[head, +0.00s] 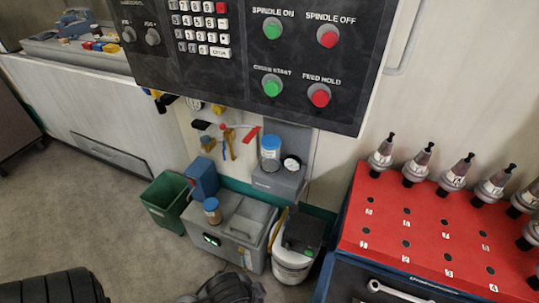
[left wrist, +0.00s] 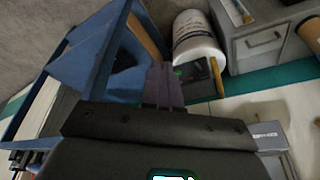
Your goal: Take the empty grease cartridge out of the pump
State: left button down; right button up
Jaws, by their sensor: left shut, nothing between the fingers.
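A clear cartridge with a blue cap (head: 270,152) stands upright on the grey pump (head: 278,184), which is fixed to the wall beside a round gauge (head: 291,163). I cannot tell whether this cartridge is empty. A second blue-capped cartridge (head: 212,210), with brownish contents, stands on the grey box (head: 240,211). In the left wrist view my left gripper (left wrist: 163,72) is shut and empty, pointing toward the white bucket (left wrist: 196,36). A grey housing that looks like the pump (left wrist: 272,134) shows at lower right there. My right gripper is in neither view.
The control panel (head: 258,78) overhangs the pump closely. The white bucket (head: 292,264) and the red-topped tool cart (head: 430,233) stand to the right below it. A green bin (head: 166,202) and a blue container (head: 203,178) are left. Floor (head: 100,205) at left is clear.

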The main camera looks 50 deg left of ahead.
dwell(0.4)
pick_arm(q)
grip_release()
dwell(0.4)
